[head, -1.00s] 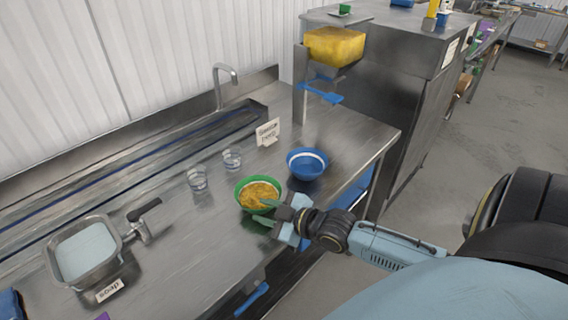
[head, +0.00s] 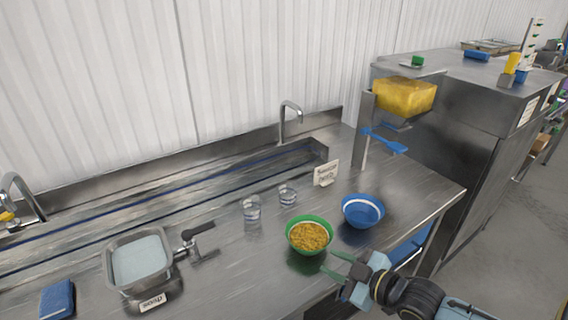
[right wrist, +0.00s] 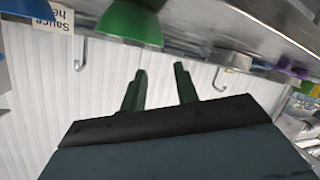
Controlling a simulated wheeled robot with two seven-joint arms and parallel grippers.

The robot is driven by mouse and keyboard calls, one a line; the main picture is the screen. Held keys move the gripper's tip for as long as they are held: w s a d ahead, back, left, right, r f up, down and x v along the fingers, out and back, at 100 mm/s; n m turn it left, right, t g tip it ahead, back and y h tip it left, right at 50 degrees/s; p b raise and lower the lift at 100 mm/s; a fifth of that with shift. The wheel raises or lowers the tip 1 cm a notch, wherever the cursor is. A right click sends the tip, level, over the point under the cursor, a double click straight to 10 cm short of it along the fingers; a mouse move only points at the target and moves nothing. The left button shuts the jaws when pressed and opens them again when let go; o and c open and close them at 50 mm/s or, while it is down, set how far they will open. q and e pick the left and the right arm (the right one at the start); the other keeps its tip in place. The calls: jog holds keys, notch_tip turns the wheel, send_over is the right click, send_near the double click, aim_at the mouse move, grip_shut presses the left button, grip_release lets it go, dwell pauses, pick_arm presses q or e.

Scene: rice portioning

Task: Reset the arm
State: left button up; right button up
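My right gripper (head: 336,268) is at the counter's front edge in the head view, just in front of and to the right of a green bowl (head: 291,242) filled with yellow-orange grain. Its two green fingers are apart with nothing between them. In the right wrist view the open fingers (right wrist: 161,88) point toward the white wall, and the green bowl (right wrist: 130,22) is at the top, apart from the fingers. My left gripper is not in view.
A blue bowl (head: 362,212) stands right of the green one. Two clear glasses (head: 251,208), a "Sauce here" sign (head: 326,173) and a soap basin (head: 112,262) are on the steel counter (head: 215,270). A yellow-filled dispenser (head: 404,97) is at the back right.

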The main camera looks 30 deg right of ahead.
jog(key=shift+a, duration=0.1)
jog(key=s+a+f+m+g+h, duration=0.25)
jog(key=s+a+g, duration=0.25)
jog(key=s, duration=0.3)
jog(key=s+a+f+m+g+h, duration=0.1)
jog(key=s+a+f+m+g, duration=0.1)
jog(key=s+a+m+g, duration=0.35)
notch_tip(320, 180, down, 26)
jog(key=s+n+g+b, duration=0.1)
jog(key=s+n+b, duration=0.1)
jog(key=s+b, duration=0.1)
jog(key=s+d+f+g+b, duration=0.1)
jog(key=s+d+f+b, duration=0.2)
jog(key=s+f, duration=1.3)
notch_tip(320, 180, down, 3)
jog(key=shift+d+f, duration=0.1)
jog(key=shift+d, duration=0.1)
jog(key=shift+g, duration=0.25)
